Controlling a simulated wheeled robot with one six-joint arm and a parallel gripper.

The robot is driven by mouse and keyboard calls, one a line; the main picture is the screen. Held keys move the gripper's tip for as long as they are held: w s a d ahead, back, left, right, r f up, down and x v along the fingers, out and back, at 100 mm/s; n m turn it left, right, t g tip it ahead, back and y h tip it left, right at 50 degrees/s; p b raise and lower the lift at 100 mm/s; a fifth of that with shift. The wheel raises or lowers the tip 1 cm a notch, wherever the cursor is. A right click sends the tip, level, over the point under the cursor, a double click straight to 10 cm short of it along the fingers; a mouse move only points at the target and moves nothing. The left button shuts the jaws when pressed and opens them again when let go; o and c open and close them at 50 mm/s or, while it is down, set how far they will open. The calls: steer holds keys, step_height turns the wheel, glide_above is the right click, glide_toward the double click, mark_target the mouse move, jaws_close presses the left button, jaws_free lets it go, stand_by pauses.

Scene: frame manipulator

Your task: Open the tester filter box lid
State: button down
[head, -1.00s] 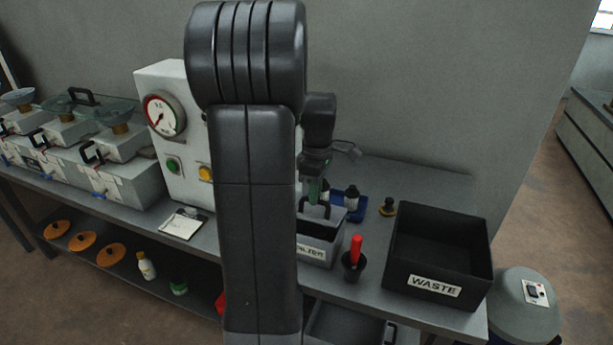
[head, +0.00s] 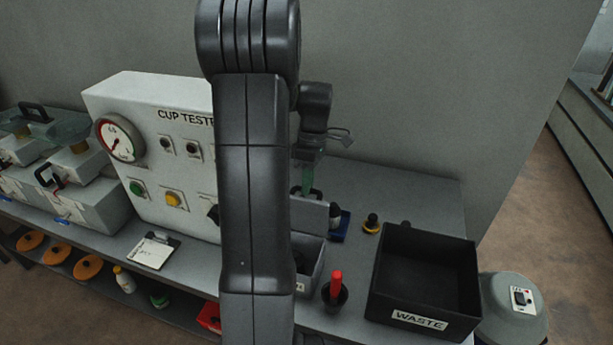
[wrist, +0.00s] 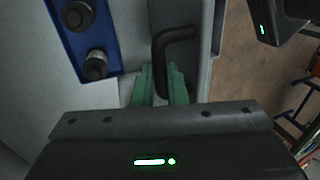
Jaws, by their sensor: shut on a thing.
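The filter box (head: 308,268) is a grey box on the bench, partly hidden behind my arm. Its grey lid (head: 310,215) stands raised at the back of the box, and the dark inside shows in front of it. The lid carries a black bent handle, seen in the wrist view (wrist: 174,45). My gripper (head: 306,180) is above the lid's upper edge. In the wrist view its green fingers (wrist: 160,88) are closed on the handle. The left part of the box and lid is hidden by my arm.
A red-handled tool in a black cup (head: 335,291) stands right of the box, beside the black WASTE bin (head: 424,323). The white cup tester (head: 160,120) stands left.

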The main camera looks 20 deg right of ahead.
steer(key=shift+w+d+f+g+y+p, duration=0.2)
steer(key=shift+w+d+f+g+y, duration=0.3)
steer(key=shift+w+f+g, duration=0.2)
steer(key=shift+w+d+f+g+y+p, duration=0.2)
steer(key=shift+w+d+f+g+y, duration=0.15)
steer(key=shift+w+f+g+y, duration=0.35)
steer(key=shift+s+r, duration=0.15)
steer(key=c, duration=1.5)
jaws_free()
steer(key=shift+r, duration=0.1)
steer(key=shift+o, duration=0.2)
steer(key=shift+r, duration=0.1)
steer(key=b+v, duration=0.1)
steer(key=v, duration=0.6)
steer(key=shift+r, duration=0.2)
